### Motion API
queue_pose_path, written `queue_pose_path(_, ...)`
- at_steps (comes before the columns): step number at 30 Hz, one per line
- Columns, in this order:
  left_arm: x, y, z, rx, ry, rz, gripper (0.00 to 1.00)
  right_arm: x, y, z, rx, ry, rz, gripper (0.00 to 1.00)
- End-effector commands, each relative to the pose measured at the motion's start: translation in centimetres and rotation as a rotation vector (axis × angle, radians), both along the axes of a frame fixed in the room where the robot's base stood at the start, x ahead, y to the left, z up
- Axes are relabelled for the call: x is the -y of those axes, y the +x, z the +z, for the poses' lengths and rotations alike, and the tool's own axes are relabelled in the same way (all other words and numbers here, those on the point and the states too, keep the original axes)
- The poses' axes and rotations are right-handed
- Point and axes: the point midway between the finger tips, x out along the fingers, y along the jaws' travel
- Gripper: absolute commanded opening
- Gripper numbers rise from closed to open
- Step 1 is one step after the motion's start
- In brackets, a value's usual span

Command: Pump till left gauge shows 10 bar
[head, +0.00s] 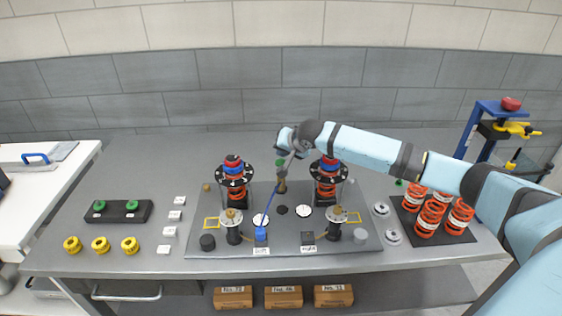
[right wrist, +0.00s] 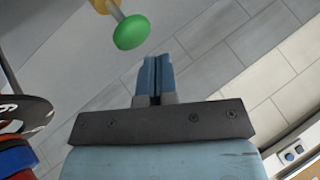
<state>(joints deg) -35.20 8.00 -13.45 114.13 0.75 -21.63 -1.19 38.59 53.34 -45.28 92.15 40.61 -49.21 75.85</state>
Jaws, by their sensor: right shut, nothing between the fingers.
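The fixture plate (head: 230,245) lies mid-bench. A green knob (head: 280,163) tops a rod at its back middle; the knob (right wrist: 131,32) also shows in the right wrist view. My right gripper (head: 283,151) is shut and empty beside the knob; its closed fingers (right wrist: 157,76) point past it, with a visible gap in the wrist view. The white left dial (head: 261,220) and right dial (head: 304,212) sit on the plate, too small to read. A blue block (head: 261,235) stands by the left label, with a thin blue rod slanting up from it. My left gripper is out of view.
Two spring towers (head: 234,172) (head: 327,172) flank the rod. Several orange springs (head: 431,213) stand on a black mat at right, near a blue press (head: 470,130). Yellow rings (head: 100,244) and white blocks (head: 170,231) lie at left. The bench's back left is clear.

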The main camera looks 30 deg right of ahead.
Motion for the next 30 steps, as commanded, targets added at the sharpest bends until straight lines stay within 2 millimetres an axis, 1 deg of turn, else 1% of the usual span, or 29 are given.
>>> queue_pose_path(17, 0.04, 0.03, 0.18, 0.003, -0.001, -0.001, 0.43, 0.00, 0.00, -0.02, 0.000, 0.000, 0.000, 0.00)
queue_pose_path(25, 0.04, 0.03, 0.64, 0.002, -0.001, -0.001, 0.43, -0.03, -0.04, -0.75, -0.001, -0.001, 0.001, 0.00)
queue_pose_path(30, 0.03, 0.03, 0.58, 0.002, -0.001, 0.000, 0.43, 0.01, 0.00, -0.85, 0.000, -0.001, 0.001, 0.00)
